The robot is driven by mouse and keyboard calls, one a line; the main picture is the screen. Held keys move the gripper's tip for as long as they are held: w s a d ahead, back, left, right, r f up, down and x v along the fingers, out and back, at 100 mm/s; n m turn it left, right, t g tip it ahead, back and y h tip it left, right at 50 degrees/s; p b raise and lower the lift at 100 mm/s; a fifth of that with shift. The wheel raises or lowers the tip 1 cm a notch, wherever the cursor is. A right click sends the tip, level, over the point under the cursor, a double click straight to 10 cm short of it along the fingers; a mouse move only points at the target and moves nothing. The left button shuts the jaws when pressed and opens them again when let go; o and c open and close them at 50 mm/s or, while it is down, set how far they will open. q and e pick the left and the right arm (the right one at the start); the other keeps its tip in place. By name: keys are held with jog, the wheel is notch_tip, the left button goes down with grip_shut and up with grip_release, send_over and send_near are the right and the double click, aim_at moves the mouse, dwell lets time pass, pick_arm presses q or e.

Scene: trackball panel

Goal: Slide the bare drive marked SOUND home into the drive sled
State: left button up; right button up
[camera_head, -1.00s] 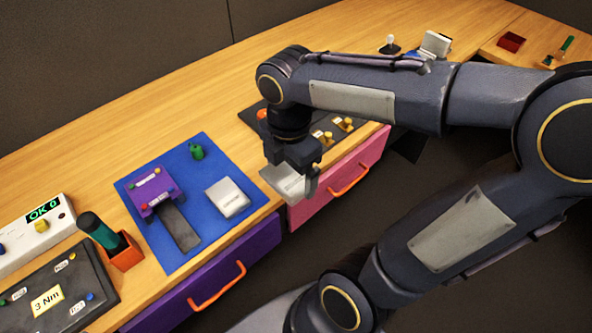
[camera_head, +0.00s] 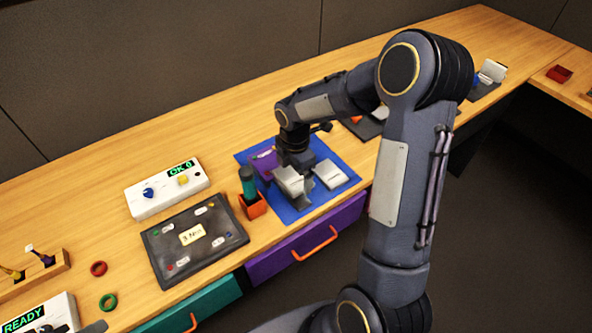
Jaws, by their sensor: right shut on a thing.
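My right gripper (camera_head: 297,174) is shut on a pale grey bare drive (camera_head: 286,180) over the blue mat. The drive is at the front of the purple drive sled (camera_head: 262,161), over where its dark track runs. The gripper and drive hide much of the sled and track, so I cannot tell whether the drive touches the track or is in the sled. A second pale drive (camera_head: 331,174) lies on the mat just to the right. The markings on both drives are too small to read. My left gripper is not in view.
An orange holder (camera_head: 253,206) with a dark green-handled tool stands left of the blue mat (camera_head: 299,213). A black panel (camera_head: 222,247) and a white box reading OK 0 (camera_head: 140,206) lie further left. A purple drawer (camera_head: 290,262) is below the mat.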

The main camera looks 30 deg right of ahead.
aim_at(292, 180)
jog(key=shift+f, duration=0.1)
jog(key=shift+f+b, duration=2.05)
jog(key=shift+f, duration=0.7)
jog(key=shift+w, duration=0.85)
dwell(0.4)
jog(key=o, duration=0.6)
jog(key=shift+r, duration=0.1)
